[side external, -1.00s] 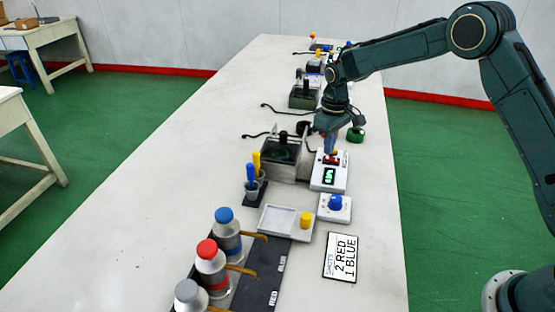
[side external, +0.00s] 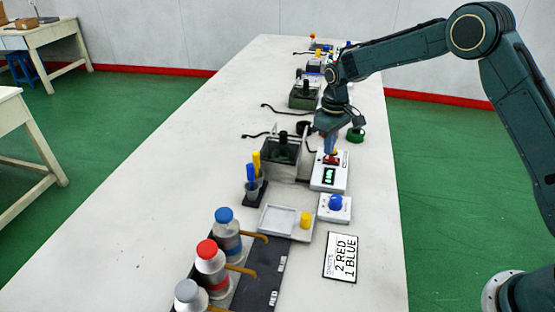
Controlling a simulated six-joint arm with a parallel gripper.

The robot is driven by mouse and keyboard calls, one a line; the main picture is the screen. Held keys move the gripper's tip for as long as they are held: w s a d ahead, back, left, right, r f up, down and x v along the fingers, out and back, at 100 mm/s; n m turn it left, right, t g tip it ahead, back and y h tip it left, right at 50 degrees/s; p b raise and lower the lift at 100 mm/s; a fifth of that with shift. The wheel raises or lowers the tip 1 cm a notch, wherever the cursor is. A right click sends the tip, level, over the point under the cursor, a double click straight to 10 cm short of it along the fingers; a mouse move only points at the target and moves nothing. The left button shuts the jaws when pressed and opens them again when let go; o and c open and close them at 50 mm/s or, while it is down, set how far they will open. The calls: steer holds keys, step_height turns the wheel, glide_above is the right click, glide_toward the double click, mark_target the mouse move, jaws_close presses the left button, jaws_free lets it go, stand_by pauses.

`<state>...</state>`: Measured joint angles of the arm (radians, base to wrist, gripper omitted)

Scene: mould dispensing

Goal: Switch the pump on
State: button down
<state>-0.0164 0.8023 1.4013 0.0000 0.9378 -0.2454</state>
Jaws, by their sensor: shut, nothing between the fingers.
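The white control box (side external: 325,183) stands on the table right of the dark vessel unit. It has a green-lit display (side external: 329,175) and a red switch (side external: 331,160) near its far end. My gripper (side external: 331,150) is shut and empty, pointing down with its tips at the red switch. They look touching or very close; I cannot tell which. The fingers partly cover the switch, so its position is unclear. Which unit is the pump is not marked readably.
A white box with a blue knob (side external: 336,202) stands nearer. A tray with a yellow knob (side external: 305,219), bottles with blue (side external: 224,214), red (side external: 206,249) and grey caps, and a card (side external: 342,257) reading "2 RED 1 BLUE" lie in front. The table's left side (side external: 150,200) is clear.

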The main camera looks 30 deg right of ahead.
mark_target(328, 157)
steer(key=shift+f, duration=1)
stand_by(0.8)
steer(key=shift+r, duration=0.1)
steer(key=shift+r, duration=3.45)
